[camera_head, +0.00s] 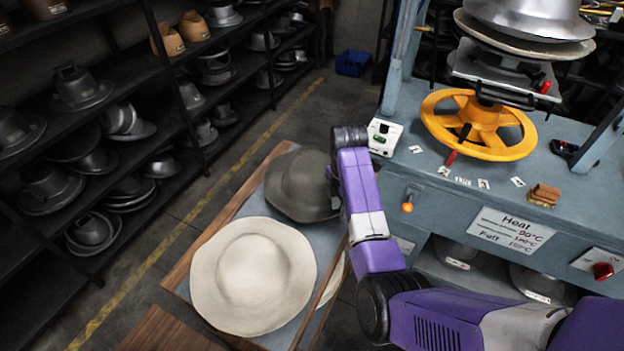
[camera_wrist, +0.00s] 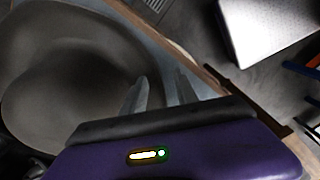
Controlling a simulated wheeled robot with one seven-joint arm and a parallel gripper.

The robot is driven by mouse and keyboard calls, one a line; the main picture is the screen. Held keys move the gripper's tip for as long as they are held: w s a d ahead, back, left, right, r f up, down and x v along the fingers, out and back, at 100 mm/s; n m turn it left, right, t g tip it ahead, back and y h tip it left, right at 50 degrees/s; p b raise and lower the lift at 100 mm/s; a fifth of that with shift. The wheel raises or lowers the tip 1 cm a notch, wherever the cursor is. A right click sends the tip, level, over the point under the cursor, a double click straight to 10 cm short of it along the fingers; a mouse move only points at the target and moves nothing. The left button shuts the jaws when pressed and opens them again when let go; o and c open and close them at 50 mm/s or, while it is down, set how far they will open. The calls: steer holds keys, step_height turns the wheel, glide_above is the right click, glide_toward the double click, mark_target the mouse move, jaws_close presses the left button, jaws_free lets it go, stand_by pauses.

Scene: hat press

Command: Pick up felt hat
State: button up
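A dark grey felt hat (camera_head: 300,186) lies crown up on the far part of a wood-edged table, and a cream felt hat (camera_head: 253,276) lies nearer. Part of another pale brim (camera_head: 335,282) shows at the cream hat's right. My arm reaches over the grey hat's right side, and my gripper is mostly hidden there in the head view. In the wrist view my gripper (camera_wrist: 160,92) shows two fingers apart with nothing clearly between them. The grey hat (camera_wrist: 62,75) fills the left of that view. The left finger overlaps its brim edge; I cannot tell if they touch.
The table's wooden edge (camera_head: 215,228) runs along its left side. Shelves of metal hat moulds (camera_head: 75,88) stand at the left, with a free floor aisle (camera_head: 178,215) between. The blue press bench (camera_head: 455,205) with its yellow handwheel (camera_head: 440,118) stands close at the right.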

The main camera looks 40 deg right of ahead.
steer(key=shift+f, duration=0.8)
jaws_close()
stand_by(0.8)
